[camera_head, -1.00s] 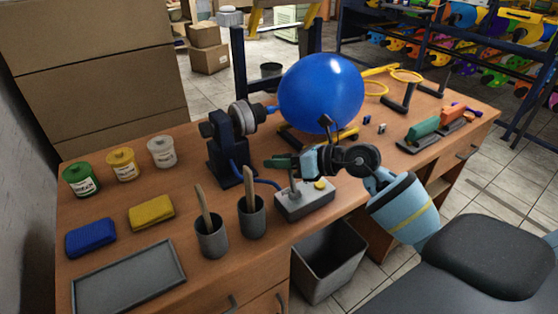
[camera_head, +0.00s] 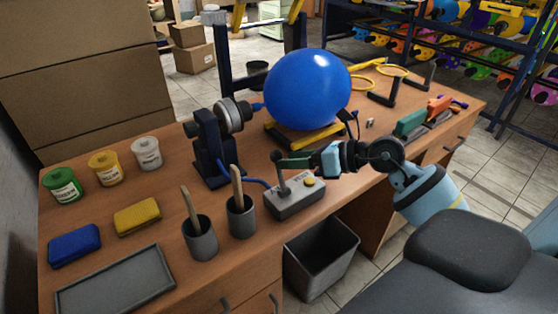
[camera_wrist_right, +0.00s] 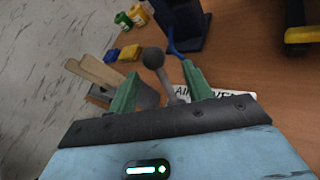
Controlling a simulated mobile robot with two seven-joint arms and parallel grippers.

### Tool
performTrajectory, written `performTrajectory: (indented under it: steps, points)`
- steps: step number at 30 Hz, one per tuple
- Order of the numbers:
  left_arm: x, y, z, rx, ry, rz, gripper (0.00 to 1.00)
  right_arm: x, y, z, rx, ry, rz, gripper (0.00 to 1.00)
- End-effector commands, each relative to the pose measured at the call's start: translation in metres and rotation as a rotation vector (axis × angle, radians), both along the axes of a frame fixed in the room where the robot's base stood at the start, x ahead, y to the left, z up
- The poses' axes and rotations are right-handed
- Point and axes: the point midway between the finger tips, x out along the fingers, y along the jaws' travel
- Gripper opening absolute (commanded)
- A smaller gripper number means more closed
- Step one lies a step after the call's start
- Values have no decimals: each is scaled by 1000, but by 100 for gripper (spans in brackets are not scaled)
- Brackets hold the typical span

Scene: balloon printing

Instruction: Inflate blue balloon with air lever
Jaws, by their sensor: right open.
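The large blue balloon (camera_head: 308,88) is inflated and sits on the nozzle of a dark pump stand (camera_head: 215,150). The grey control box (camera_head: 300,205) stands near the table's front edge with a yellow button and an upright air lever (camera_head: 281,178) with a round knob. My right gripper (camera_head: 282,159) is open beside the lever's top, its green fingers level with the knob. In the right wrist view, the lever knob (camera_wrist_right: 153,59) shows beyond and between the spread fingertips (camera_wrist_right: 160,84); contact cannot be told. My left gripper is out of view.
Two grey cups (camera_head: 200,240) with wooden sticks stand left of the box. Paint jars (camera_head: 105,168), sponges (camera_head: 137,217) and a grey tray (camera_head: 115,284) lie further left. A bin (camera_head: 320,260) stands below the front edge.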

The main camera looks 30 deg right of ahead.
Motion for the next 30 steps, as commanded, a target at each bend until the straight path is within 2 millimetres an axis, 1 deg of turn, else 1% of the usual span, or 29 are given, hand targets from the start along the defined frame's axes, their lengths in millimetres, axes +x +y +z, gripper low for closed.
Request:
performTrajectory:
  steps: [1, 4, 12, 13, 17, 20, 24, 27, 30]
  points:
    - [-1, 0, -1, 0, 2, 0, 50, -4, -2, 0, -2, 3, 1, 50]
    - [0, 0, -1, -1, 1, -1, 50, -8, -5, 2, -2, 2, 1, 50]
    - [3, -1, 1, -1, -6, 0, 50, -9, -6, 4, -1, 0, 2, 50]
    - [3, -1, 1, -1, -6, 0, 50, -9, -6, 4, -1, 0, 2, 47]
    - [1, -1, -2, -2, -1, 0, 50, -13, -4, -2, 35, 14, 8, 30]
    - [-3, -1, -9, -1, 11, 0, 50, -25, 3, -16, 138, 49, 25, 17]
    - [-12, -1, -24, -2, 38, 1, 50, -54, 9, -37, 394, 120, 43, 0]
    - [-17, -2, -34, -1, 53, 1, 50, -75, 7, -46, 601, 164, 34, 0]
    - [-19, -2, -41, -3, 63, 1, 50, -94, -2, -50, 791, 194, 13, 0]
